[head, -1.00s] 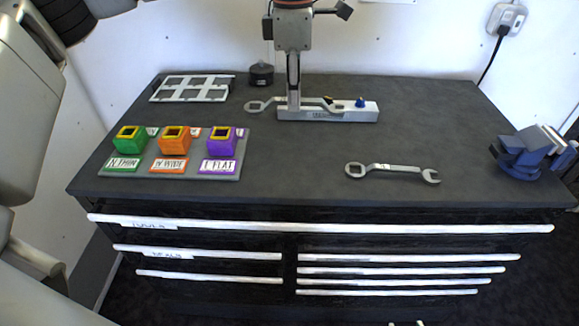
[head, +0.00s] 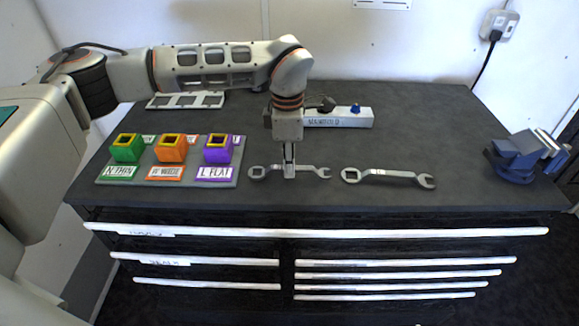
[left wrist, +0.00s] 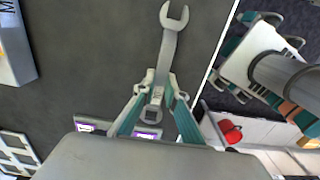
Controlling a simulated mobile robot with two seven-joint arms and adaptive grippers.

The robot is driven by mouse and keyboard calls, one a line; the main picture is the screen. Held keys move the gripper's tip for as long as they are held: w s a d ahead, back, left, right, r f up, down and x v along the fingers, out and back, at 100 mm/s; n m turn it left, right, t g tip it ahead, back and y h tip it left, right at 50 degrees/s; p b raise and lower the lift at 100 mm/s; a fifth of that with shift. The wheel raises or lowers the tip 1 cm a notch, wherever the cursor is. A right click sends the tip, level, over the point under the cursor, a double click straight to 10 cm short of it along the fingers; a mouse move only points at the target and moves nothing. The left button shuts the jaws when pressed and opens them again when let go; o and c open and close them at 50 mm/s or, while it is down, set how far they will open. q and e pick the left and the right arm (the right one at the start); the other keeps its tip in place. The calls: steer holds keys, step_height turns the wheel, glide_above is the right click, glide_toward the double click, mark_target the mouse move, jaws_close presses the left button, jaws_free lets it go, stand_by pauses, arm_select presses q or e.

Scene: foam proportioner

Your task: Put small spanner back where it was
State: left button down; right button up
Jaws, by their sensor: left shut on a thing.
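The small spanner (head: 318,172) is a grey spanner with a ring at its left end and an open jaw at its right end. My left gripper (head: 289,174) points down and is shut on its middle, close to the bench top. I cannot tell whether the spanner touches the bench. In the left wrist view the spanner (left wrist: 168,50) runs between the teal fingers of the left gripper (left wrist: 162,84), its open jaw pointing away. A second, longer spanner (head: 388,176) lies on the bench just to the right. My right gripper is out of view.
A block holder with green (head: 127,148), orange (head: 172,149) and purple (head: 218,149) blocks stands left of the gripper. The manifold (head: 345,118) is behind, partly hidden by my arm. A blue vise (head: 524,157) stands at the right edge. The bench (head: 440,125) is clear between.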

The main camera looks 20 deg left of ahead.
arm_select(q)
steer(key=shift+f, duration=0.6)
steer(key=c, duration=2.1)
jaws_free()
steer(key=shift+f, duration=0.15)
step_height(320, 180, up, 12)
steer(key=shift+a+r+b, duration=0.1)
steer(key=shift+r+b, duration=0.1)
steer(key=shift+b, duration=0.3)
steer(key=shift+s+f, duration=0.1)
